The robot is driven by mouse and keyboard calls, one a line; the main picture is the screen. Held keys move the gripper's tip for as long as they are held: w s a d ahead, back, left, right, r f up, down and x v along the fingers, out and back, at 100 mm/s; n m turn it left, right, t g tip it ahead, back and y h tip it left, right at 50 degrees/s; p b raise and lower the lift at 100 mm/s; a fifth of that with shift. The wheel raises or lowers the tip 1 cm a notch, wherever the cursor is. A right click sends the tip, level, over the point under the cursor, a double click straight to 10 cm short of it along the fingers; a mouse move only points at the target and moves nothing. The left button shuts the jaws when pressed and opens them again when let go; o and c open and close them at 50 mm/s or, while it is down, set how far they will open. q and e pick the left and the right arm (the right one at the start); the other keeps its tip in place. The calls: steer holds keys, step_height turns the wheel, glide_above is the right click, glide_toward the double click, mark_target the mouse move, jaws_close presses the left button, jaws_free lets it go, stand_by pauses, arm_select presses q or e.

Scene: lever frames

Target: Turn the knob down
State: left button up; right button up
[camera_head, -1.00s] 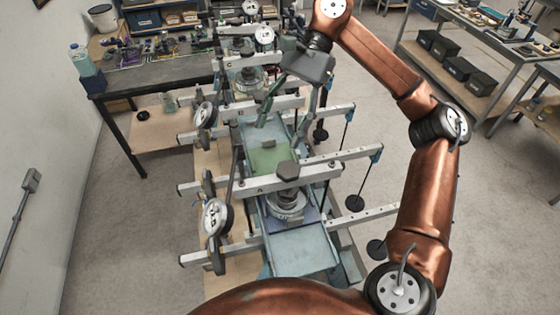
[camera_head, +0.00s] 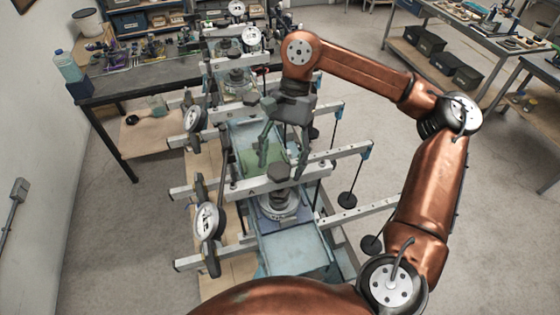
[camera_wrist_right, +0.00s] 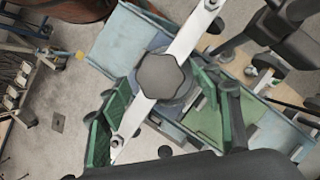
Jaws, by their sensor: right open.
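A dark lobed knob (camera_head: 279,172) sits on top of a metal crossbar over a round grey fixture in the head view. In the right wrist view the knob (camera_wrist_right: 162,77) shows near the middle, on the pale bar. My right gripper (camera_head: 281,157) is open and points down just behind the knob. In the wrist view its two green-padded fingers (camera_wrist_right: 160,108) are spread wide, one on each side of the bar, with the knob ahead of them. I see no contact with the knob. My left gripper is not in view.
Dial gauges (camera_head: 209,222) line the left side of the rig. More crossbars (camera_head: 345,152) and hanging weights (camera_head: 347,200) stick out on the right. A dark workbench (camera_head: 140,75) stands behind. Open floor lies to the right.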

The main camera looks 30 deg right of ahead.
steer(key=shift+c, duration=0.7)
steer(key=c, duration=1)
